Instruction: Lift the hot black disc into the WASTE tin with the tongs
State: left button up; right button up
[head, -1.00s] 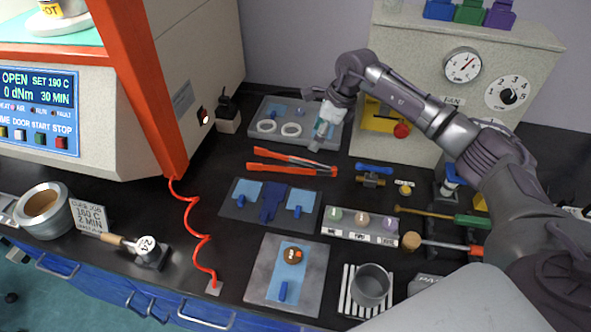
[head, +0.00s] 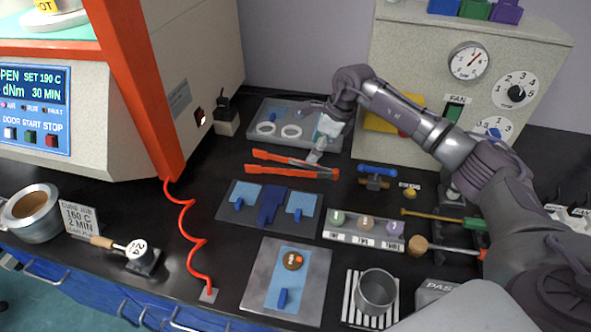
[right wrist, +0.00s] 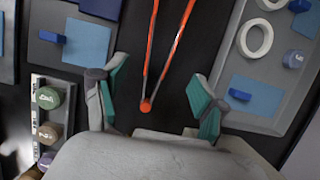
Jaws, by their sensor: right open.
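The orange-red tongs (head: 292,165) lie on the black bench, their two arms spread in a narrow V. My right gripper (head: 317,150) is open and empty just above their right end. In the right wrist view the tongs' joined end (right wrist: 146,104) shows between the open fingers of my right gripper (right wrist: 158,78), apart from both. A grey open tin (head: 375,291) stands on a striped rack at the front; I can read no WASTE label on it. I cannot make out the hot black disc. My left gripper is not in view.
A grey tray (head: 262,138) with white rings is behind the tongs. A dark mat (head: 229,213) with blue pieces is in front. A weight block (head: 360,230), a brown disc (head: 293,261) on blue film and the orange machine post (head: 140,90) are nearby.

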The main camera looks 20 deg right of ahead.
aim_at(306, 165)
jog(key=b+x, duration=0.4)
jog(key=x, duration=0.3)
jog(key=shift+w+a+f+b, duration=0.1)
jog(key=shift+a+f+b, duration=0.05)
jog(key=shift+f+b, duration=0.2)
jog(key=shift+r, duration=0.1)
jog(key=c, duration=0.7)
jog(key=shift+r, duration=0.1)
notch_tip(306, 165, up, 12)
jog(key=p, duration=0.7)
jog(key=shift+p, duration=0.35)
